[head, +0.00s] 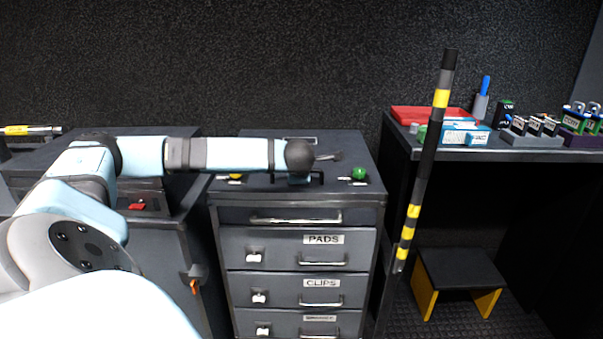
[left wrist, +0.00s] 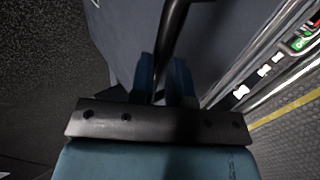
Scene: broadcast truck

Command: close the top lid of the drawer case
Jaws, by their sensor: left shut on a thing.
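The grey drawer case (head: 300,237) stands in the middle of the head view, with labelled drawers on its front. Its top lid (head: 345,145) looks flat, or nearly so, over the case; whether it is fully seated I cannot tell. A dark bar handle (head: 319,178) is at the lid's front, partly hidden by my wrist. My left gripper (head: 300,178) is at this handle, its fingers mostly hidden. In the left wrist view, the blue fingers (left wrist: 163,82) are shut on the black handle (left wrist: 172,35). My right gripper is not in view.
Latches with a green knob (head: 359,173) and a yellow knob (head: 235,177) sit on both sides of the case's top. A striped pole (head: 427,160) stands to the right, before a desk (head: 400,140). A step stool (head: 460,270) is under the desk. Another cabinet (head: 180,240) is at left.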

